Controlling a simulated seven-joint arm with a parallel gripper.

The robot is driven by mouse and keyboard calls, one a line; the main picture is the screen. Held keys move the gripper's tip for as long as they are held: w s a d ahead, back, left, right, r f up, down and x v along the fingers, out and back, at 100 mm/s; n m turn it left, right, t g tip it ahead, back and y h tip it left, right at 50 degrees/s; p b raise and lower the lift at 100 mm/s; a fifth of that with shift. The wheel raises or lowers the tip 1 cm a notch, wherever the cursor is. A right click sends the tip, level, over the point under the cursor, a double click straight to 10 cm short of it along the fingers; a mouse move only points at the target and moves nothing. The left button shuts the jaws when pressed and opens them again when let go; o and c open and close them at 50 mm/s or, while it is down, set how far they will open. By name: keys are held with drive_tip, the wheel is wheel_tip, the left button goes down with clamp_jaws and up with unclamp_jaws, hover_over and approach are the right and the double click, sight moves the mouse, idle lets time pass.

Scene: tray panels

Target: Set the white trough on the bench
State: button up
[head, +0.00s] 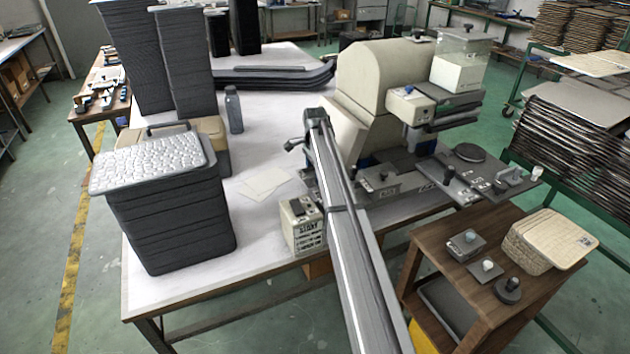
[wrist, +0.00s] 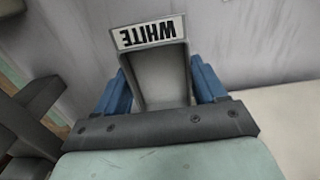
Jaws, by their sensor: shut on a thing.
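In the wrist view the white trough (wrist: 163,88) sits between the two blue fingers of my gripper (wrist: 160,70), one finger on each side. The trough looks greyish inside, and a pale label at its far end reads WHITE, upside down in this view. My gripper is shut on it. A pale grey surface lies beyond the trough; I cannot tell whether the trough touches it. In the head view my arm crosses the middle of the bench (head: 205,282), and I cannot make out the trough or the fingers there.
A dark ribbed bin with a white lumpy top (head: 170,215) stands on the bench's left. A blue-grey bottle (head: 233,110), paper sheets (head: 264,183) and a small labelled box (head: 303,228) are on the bench. A large beige machine (head: 375,85) stands behind. A wooden cart (head: 435,250) is at right.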

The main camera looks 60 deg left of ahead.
drive_tip(key=shift+f, duration=1.75)
drive_tip(key=o, duration=1.3)
drive_tip(key=shift+f, duration=0.15)
drive_tip(key=shift+c, duration=0.2)
wheel_tip(320, 180, up, 12)
